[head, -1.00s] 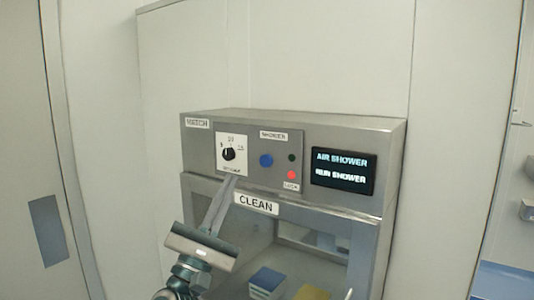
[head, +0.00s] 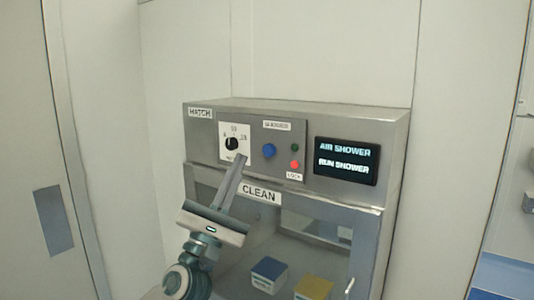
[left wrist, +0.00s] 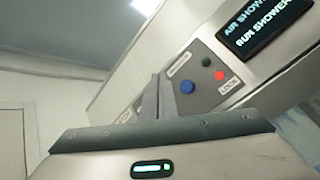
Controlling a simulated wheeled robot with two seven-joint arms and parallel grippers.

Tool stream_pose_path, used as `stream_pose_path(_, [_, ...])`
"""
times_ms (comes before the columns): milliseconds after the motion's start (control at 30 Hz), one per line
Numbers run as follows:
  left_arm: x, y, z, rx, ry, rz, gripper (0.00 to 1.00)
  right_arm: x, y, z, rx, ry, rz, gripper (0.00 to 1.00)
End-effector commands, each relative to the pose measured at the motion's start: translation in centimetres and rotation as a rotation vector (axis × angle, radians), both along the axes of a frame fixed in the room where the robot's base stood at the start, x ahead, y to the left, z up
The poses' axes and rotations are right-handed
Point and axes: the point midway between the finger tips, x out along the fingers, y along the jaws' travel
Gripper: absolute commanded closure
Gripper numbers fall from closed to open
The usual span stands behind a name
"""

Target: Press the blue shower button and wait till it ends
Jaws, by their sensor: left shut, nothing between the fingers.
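The blue shower button (head: 269,151) sits on the grey control panel of the hatch, right of a black dial (head: 232,144) on a white plate. It also shows in the left wrist view (left wrist: 187,88). My left gripper (head: 241,160) is shut and empty, its fingertips just below and left of the button and at the dial plate's lower edge. I cannot tell the exact gap to the panel. In the left wrist view the fingers (left wrist: 159,82) point up, left of the button. The screen (head: 346,161) reads "AIR SHOWER" and "RUN SHOWER". My right gripper is not in view.
Right of the button are a dark green lamp (head: 295,148) and a lit red lamp (head: 294,165) over a LOCK label. Below is a glass door marked CLEAN (head: 260,194), with a blue box (head: 269,273) and a yellow box (head: 313,287) behind it.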

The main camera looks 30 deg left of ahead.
Motion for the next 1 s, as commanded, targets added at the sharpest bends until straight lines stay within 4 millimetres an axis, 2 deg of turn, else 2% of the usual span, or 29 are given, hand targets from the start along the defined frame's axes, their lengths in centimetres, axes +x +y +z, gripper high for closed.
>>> stream_pose_path(300, [3.8,-0.3,0.0,0.0,-0.001,0.0,1.0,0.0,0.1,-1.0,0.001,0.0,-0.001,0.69])
stream_pose_path(500, [5.5,-0.4,0.0,-0.002,0.001,-0.001,1.0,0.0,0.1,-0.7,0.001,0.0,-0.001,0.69])
stream_pose_path(1000, [6.3,-0.6,0.0,0.001,0.0,-0.001,1.0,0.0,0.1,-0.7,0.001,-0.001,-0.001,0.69])
